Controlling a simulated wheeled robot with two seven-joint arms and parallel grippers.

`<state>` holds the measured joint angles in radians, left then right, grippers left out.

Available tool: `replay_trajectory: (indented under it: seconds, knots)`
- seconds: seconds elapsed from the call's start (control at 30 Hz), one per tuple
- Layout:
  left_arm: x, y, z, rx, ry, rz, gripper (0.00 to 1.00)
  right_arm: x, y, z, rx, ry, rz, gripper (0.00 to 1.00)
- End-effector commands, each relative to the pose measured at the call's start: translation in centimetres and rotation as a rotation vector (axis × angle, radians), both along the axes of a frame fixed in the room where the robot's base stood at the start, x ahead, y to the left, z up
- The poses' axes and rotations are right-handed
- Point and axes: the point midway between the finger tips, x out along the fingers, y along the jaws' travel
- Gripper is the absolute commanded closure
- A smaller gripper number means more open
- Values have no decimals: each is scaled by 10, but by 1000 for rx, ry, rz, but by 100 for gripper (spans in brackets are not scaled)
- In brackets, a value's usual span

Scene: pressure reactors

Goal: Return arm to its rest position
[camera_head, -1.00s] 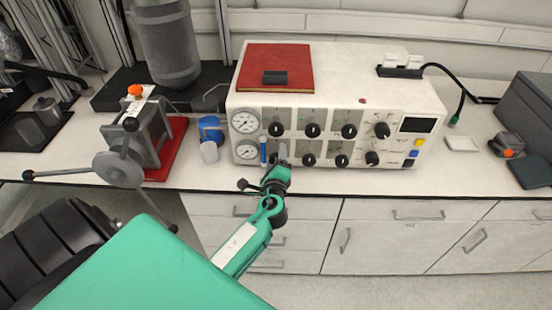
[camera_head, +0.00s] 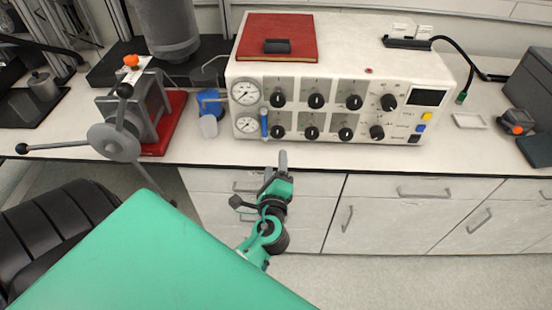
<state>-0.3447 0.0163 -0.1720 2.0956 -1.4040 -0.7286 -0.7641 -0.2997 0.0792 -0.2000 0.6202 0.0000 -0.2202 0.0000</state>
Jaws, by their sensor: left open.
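My left gripper (camera_head: 283,163) shows at the end of my green arm, in front of the bench drawers and just below the bench's front edge in the picture. It is open and I see nothing in it. It is apart from the white control box (camera_head: 400,68) with its gauges and black knobs, which stands on the bench behind it. A small blue upright handle (camera_head: 264,122) shows on the box's front at the left. My right gripper is not in view.
The bench (camera_head: 215,168) runs across the view. At the left are a clamp-like device (camera_head: 118,138) with long handles on a red base, a blue container (camera_head: 210,104) and a grey cylinder (camera_head: 168,28). A red book (camera_head: 280,30) lies on the box.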

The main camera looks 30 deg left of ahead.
Motion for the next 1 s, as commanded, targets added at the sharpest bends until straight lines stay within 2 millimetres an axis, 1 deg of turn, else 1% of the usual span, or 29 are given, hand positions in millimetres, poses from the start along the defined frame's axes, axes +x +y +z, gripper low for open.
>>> replay_trajectory:
  seconds: [0.1, 0.57, 0.67, 0.77, 0.83, 0.87, 0.9, 0.97, 1.0]
  knots:
    - [-4, -2, 0, 0, 0, 0, 39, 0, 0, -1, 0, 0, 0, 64]
    - [-3, -2, 0, 0, 0, 0, 39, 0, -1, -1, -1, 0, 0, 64]
    - [-2, -3, -6, -10, 9, -6, 39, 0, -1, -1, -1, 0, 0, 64]
    - [2, -8, -36, -63, 47, -30, 39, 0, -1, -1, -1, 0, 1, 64]
    - [5, -15, -73, -131, 95, -56, 39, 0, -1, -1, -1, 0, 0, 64]
    - [5, -18, -93, -169, 121, -69, 39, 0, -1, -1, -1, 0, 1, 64]
    - [4, -23, -122, -228, 159, -83, 39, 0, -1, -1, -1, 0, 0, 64]
    - [0, -31, -168, -324, 218, -98, 39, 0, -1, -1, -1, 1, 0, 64]
    - [-6, -35, -199, -390, 258, -101, 39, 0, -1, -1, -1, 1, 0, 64]
